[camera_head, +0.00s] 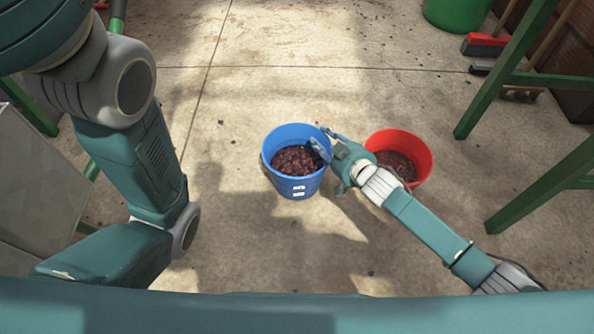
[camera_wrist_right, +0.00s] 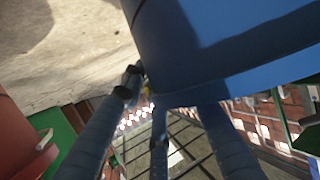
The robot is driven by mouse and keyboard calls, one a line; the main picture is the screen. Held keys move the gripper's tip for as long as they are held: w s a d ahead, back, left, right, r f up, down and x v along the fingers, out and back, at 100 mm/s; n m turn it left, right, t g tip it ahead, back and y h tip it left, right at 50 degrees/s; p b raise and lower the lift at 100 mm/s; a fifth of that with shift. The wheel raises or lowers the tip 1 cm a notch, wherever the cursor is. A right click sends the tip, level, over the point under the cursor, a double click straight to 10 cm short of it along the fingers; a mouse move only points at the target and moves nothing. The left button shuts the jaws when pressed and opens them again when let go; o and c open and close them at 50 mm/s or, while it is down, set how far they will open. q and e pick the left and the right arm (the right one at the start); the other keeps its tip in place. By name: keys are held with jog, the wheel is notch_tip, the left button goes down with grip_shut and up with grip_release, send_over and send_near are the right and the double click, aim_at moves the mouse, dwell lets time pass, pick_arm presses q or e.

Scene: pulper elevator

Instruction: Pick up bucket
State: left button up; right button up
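A blue bucket (camera_head: 298,184) stands upright on the concrete floor near the middle of the head view, holding dark red berries. A red bucket (camera_head: 421,158) with similar contents stands to its right. My right gripper (camera_head: 322,141) is at the right rim of the blue bucket, its fingers spread apart. In the right wrist view the blue bucket (camera_wrist_right: 215,45) fills the upper right, close to the fingers of the right gripper (camera_wrist_right: 150,95). Some fingertips are hidden at the bucket's edge, and a firm hold on the rim does not show. My left gripper is out of view.
Green metal frame legs (camera_head: 505,70) stand at the right. A green container (camera_head: 457,12) and a red-and-black brush head (camera_head: 485,45) are at the back right. A grey panel (camera_head: 40,185) is at the left. The floor (camera_head: 260,80) behind the buckets is clear.

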jog(key=c, duration=0.6)
jog(key=shift+s, duration=0.15)
grip_shut()
jog(key=shift+a+r, duration=0.1)
jog(key=shift+r, duration=0.1)
